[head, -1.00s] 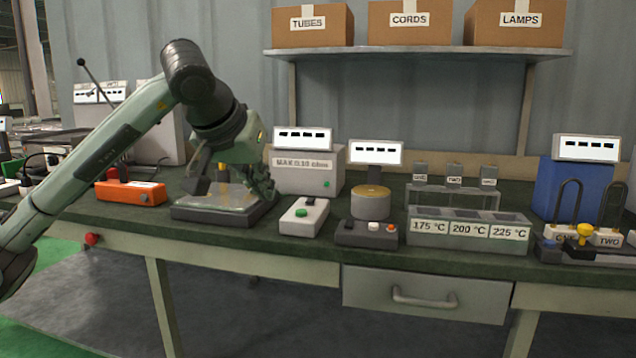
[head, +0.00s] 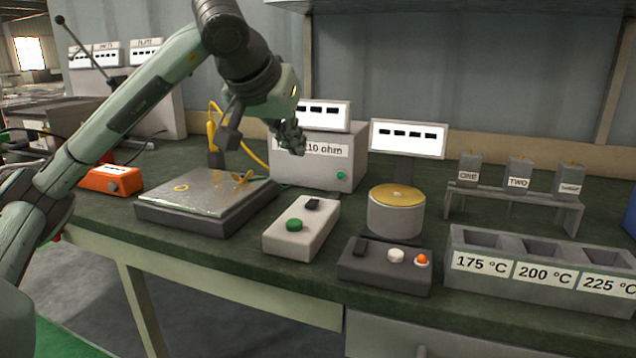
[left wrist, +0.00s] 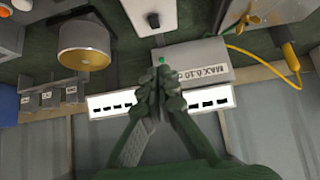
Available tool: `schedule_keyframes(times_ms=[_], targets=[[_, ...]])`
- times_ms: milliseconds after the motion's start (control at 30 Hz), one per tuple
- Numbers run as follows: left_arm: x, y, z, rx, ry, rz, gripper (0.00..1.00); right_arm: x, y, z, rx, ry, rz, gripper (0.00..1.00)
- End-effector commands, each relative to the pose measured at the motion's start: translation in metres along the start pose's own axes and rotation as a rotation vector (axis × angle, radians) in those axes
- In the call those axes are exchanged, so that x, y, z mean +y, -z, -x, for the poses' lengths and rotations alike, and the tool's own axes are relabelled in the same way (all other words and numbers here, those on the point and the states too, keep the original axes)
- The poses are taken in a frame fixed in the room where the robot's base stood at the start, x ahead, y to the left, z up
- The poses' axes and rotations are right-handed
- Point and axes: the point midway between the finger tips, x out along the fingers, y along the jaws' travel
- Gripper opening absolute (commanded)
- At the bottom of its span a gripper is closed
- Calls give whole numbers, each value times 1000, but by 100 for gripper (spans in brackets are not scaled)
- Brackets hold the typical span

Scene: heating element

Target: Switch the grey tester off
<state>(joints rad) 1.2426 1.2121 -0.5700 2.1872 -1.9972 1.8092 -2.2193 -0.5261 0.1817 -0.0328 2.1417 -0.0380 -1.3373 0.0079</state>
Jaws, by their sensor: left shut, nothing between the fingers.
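The grey tester (head: 300,172) is a box at the back of the bench, with a label ending in "10 ohm" and a lit green lamp (head: 340,175) low on its front right. A white display (head: 325,112) stands on top. My left gripper (head: 291,143) is shut and empty, in front of the tester's upper left, hiding part of the label. In the left wrist view, the shut fingertips (left wrist: 166,72) overlap the tester (left wrist: 200,58), with the green lamp just beyond them. I cannot tell whether they touch it. No switch is clear on the tester. My right gripper is not in view.
A white box (head: 310,238) with a green button and black switch stands in front. Left of it is a plate (head: 200,205) with yellow leads. A round heater (head: 396,215) and a dark control box (head: 385,278) stand right. An orange box (head: 108,181) is far left.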

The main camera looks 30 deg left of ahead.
Motion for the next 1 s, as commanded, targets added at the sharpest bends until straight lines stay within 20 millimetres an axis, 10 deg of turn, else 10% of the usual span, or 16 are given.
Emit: schedule_keyframes(times_ms=[467,1000], targets=[[0,0,-10,-2,0,1,0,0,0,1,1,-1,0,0],[-1,-11,-112,-4,2,-1,0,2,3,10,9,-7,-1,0]])
